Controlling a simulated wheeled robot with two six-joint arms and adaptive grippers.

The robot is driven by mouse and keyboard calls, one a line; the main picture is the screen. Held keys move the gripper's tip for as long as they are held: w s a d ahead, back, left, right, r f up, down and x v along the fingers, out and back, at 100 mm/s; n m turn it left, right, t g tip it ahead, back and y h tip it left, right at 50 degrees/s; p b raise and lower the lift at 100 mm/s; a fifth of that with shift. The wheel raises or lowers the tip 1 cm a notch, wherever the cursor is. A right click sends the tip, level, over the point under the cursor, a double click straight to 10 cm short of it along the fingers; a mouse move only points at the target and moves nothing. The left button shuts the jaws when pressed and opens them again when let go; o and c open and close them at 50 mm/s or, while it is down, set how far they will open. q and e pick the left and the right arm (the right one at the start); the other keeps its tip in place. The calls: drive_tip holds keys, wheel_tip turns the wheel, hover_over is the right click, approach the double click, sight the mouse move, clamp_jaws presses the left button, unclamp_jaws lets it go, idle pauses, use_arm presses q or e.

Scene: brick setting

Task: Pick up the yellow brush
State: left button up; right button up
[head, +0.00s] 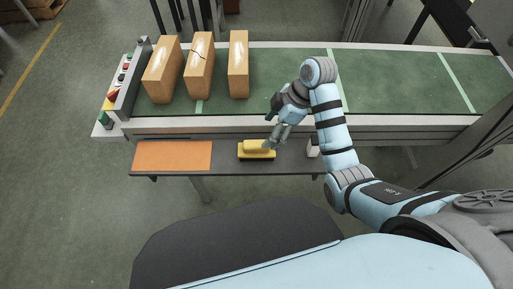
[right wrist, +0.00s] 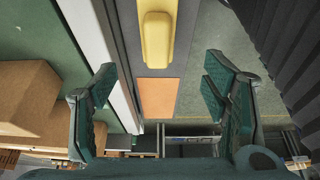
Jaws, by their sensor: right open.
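The yellow brush (head: 257,151) lies on the narrow dark shelf (head: 230,166) in front of the conveyor, right of an orange mat. In the right wrist view the yellow brush (right wrist: 157,38) shows at the top, beyond and between the spread fingers. My right gripper (head: 275,142) is over the right end of the brush in the head view; its fingers (right wrist: 160,105) are open with nothing between them. I cannot tell whether they touch the brush. My left gripper is not in view.
The orange mat (head: 172,155) lies on the shelf at the left; it also shows in the right wrist view (right wrist: 158,97). Several brown bricks, one cracked (head: 199,66), stand on the green conveyor (head: 400,80). A small white object (head: 313,147) sits on the shelf right of my gripper.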

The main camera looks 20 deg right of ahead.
drive_tip(key=b+x, duration=0.2)
drive_tip(key=x, duration=1.1)
drive_tip(key=shift+w+a+f+b, duration=0.15)
drive_tip(key=shift+w+f+b, duration=0.05)
drive_tip(key=shift+b, duration=0.15)
drive_tip(key=shift+c, duration=0.5)
drive_tip(key=shift+r, duration=0.1)
drive_tip(key=c, duration=1.3)
drive_tip(key=shift+r, duration=0.1)
wheel_tip(320, 180, up, 13)
drive_tip(key=p, duration=0.3)
drive_tip(key=shift+r, duration=0.25)
wheel_tip(320, 180, up, 7)
drive_tip(key=p, duration=0.6)
hover_over(252, 149)
drive_tip(key=w, duration=0.2)
drive_tip(key=shift+s+d+f+b, duration=0.15)
drive_tip(key=shift+d+f+b, duration=0.1)
drive_tip(key=shift+f+b, duration=0.1)
